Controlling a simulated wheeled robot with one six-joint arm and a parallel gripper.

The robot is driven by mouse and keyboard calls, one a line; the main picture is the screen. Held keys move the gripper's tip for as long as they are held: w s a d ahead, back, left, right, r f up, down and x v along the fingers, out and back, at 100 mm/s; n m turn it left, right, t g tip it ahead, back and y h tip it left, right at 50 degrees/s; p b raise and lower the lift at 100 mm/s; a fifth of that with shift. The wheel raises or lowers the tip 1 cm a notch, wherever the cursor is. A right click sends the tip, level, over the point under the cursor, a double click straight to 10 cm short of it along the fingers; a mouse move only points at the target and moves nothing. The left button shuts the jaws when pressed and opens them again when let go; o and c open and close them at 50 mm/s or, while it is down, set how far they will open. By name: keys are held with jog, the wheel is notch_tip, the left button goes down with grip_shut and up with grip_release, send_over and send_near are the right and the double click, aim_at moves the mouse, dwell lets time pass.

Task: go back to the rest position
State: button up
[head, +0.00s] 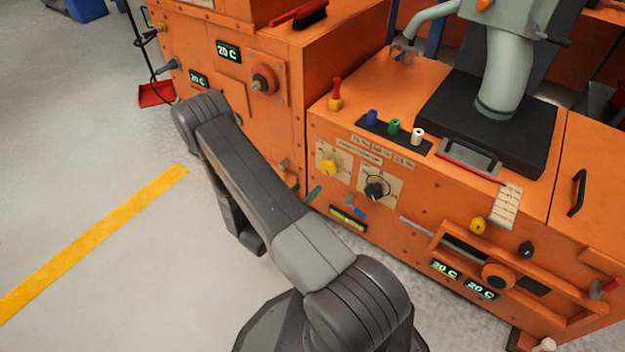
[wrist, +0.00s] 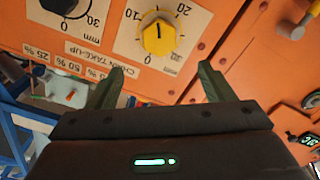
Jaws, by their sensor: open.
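My gripper (wrist: 160,70) is open and empty in the wrist view, its two dark green fingers spread apart with nothing between them. The yellow dial knob (wrist: 158,37) on its pale scale plate shows beyond the fingers, apart from them. The black dial knob (wrist: 60,5) is cut by the top edge at left. In the head view my arm (head: 250,185) is bent and reaches along the orange machine's front; it hides most of my gripper. The yellow knob (head: 328,167) and the black knob (head: 375,190) also show there, right of my arm.
The orange machine (head: 420,215) fills the right, with a handle bar (head: 480,255) jutting from its front. A red-handled brush (head: 298,14) lies on top. A red dustpan (head: 157,94) stands at the back. Grey floor with a yellow line (head: 95,240) is clear at left.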

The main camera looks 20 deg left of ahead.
aim_at(325, 168)
jog(key=shift+s+a, duration=0.2)
jog(key=shift+s, duration=0.4)
jog(key=shift+w, duration=0.15)
jog(key=b+x, duration=0.3)
jog(key=x, duration=1)
jog(key=shift+w+d+f, duration=0.1)
jog(key=shift+w, duration=0.2)
jog(key=shift+s, duration=0.1)
